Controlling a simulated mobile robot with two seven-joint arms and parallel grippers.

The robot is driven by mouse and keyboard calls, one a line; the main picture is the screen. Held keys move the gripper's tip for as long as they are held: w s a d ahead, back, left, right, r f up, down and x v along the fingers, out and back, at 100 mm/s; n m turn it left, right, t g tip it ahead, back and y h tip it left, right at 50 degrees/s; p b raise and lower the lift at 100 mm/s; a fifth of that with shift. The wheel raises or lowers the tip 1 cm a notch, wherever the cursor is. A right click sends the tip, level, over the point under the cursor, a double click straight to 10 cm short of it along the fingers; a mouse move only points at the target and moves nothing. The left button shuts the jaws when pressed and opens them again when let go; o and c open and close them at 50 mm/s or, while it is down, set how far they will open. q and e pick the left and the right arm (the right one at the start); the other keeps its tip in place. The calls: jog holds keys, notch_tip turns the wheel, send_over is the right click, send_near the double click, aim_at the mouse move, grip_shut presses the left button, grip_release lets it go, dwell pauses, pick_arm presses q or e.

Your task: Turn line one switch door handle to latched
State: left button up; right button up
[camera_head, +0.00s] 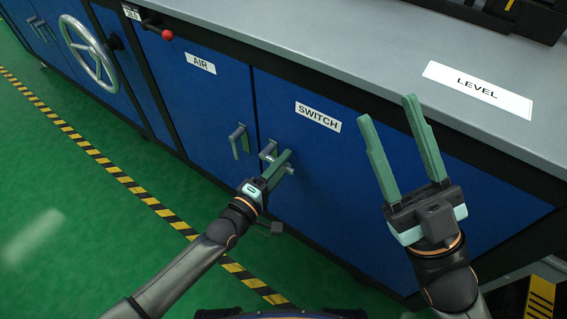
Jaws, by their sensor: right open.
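The blue switch door (318,165) has a white SWITCH label (318,117) near its top edge. Its grey metal handle (267,151) is at the upper left of the door, partly covered by my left gripper (283,160). A bit of grey metal also shows to the right of the green finger. The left gripper's fingers are at the handle, but I cannot tell whether they are closed on it. My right gripper (386,108) is open and empty, in front of the cabinet, right of the SWITCH label.
The blue air door (196,105) with its own handle (239,141) is just left. A handwheel (89,52) and red-knobbed lever (166,34) are further left. The grey countertop (330,45) carries a LEVEL label (477,88). Green floor with a striped line (142,195) lies in front.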

pick_arm(q)
grip_shut()
dwell(1.3)
